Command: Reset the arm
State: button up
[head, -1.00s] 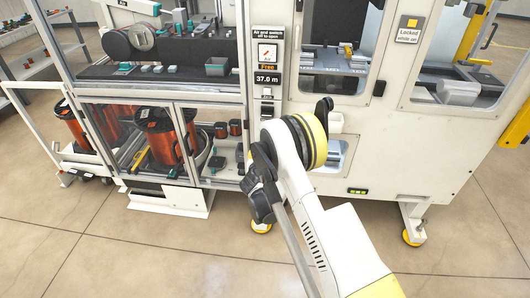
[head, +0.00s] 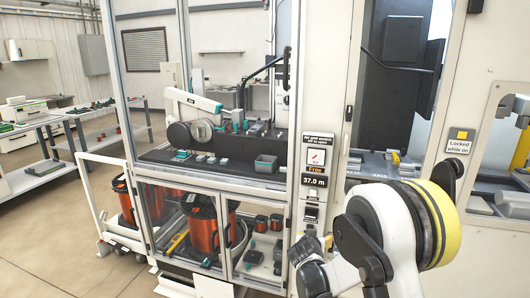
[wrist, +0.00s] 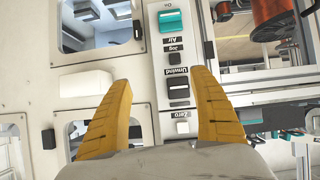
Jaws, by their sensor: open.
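My gripper (wrist: 160,77) shows in the wrist view with two yellow fingers spread apart and nothing between them. It faces a white control panel, seen upside down, with a teal switch (wrist: 174,22) by the "Air" and "On" labels, a dark rocker (wrist: 180,88) by "Unwind" and a white button (wrist: 182,127) by "Zero". The fingers look apart from these controls, though the gap is hard to judge. In the head view my arm (head: 395,225) is folded at the lower right in front of the machine; my fingers cannot be made out there.
The machine's display (head: 314,181) reads 37.0 m, with "Free" above it. Orange wire spools (head: 200,225) stand in the lower cabinet. A white cart frame (head: 95,200) and a grey shelf (head: 42,170) stand at left. Open floor (head: 70,250) lies at lower left.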

jog(key=s+d+r+n+g+y, duration=0.1)
jog(key=s+d+r+g+y, duration=0.15)
jog(key=s+r, duration=1.55)
jog(key=s+f+n+g+y, duration=0.1)
jog(key=s, duration=1)
jog(key=s+a+f+n, duration=0.1)
jog(key=s+f, duration=0.1)
jog(key=s, duration=1)
jog(key=shift+a+f+g+y, duration=0.25)
jog(key=shift+g+y, duration=0.1)
jog(key=shift+w, duration=0.1)
jog(key=shift+c, duration=0.2)
